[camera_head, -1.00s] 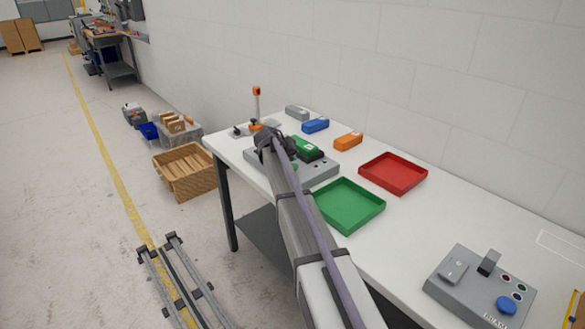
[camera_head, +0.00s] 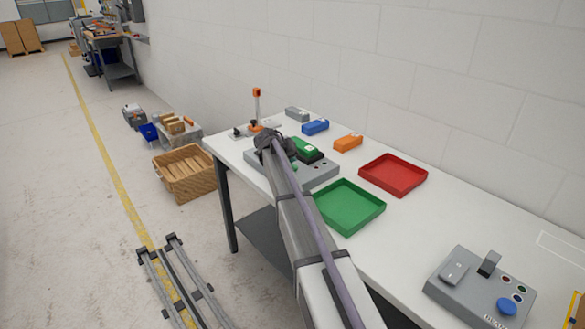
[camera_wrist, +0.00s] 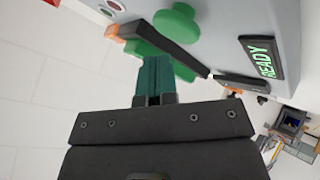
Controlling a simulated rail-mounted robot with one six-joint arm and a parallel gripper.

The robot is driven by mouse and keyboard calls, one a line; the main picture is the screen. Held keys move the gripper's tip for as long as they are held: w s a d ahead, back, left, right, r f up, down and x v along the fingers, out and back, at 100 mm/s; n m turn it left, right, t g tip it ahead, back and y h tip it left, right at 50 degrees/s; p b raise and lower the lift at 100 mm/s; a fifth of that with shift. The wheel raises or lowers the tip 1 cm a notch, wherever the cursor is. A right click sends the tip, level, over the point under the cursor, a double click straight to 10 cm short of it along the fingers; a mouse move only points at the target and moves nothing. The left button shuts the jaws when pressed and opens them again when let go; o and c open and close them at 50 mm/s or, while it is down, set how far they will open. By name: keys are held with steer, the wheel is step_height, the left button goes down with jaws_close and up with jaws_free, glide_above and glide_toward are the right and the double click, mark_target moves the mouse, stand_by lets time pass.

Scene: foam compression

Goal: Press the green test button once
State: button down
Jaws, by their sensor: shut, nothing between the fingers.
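The green test button (camera_wrist: 177,24) is a round mushroom cap on the grey test machine in the wrist view. My gripper (camera_wrist: 155,62) is shut and empty, its teal fingertips close to the button and pointing toward the machine. Whether they touch it, I cannot tell. In the head view the grey machine (camera_head: 322,172) stands on the white table with a green block (camera_head: 306,148) on it. A lit panel (camera_wrist: 262,58) on the machine reads READY.
A green tray (camera_head: 349,206) and a red tray (camera_head: 393,174) lie empty beside the machine. Grey (camera_head: 297,114), blue (camera_head: 315,127) and orange (camera_head: 348,142) blocks lie behind. An orange-topped stand (camera_head: 256,107) is at the far end. A grey control box (camera_head: 479,288) is at the near right.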

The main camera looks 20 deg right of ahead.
steer(key=shift+f, duration=0.1)
stand_by(0.6)
steer(key=shift+f+b, duration=0.3)
steer(key=shift+b, duration=0.1)
steer(key=shift+f+b, duration=0.5)
stand_by(0.4)
steer(key=shift+r, duration=0.2)
steer(key=shift+r+p, duration=0.7)
steer(key=shift+p, duration=0.2)
step_height(320, 180, up, 5)
steer(key=p, duration=0.5)
steer(key=shift+r, duration=0.1)
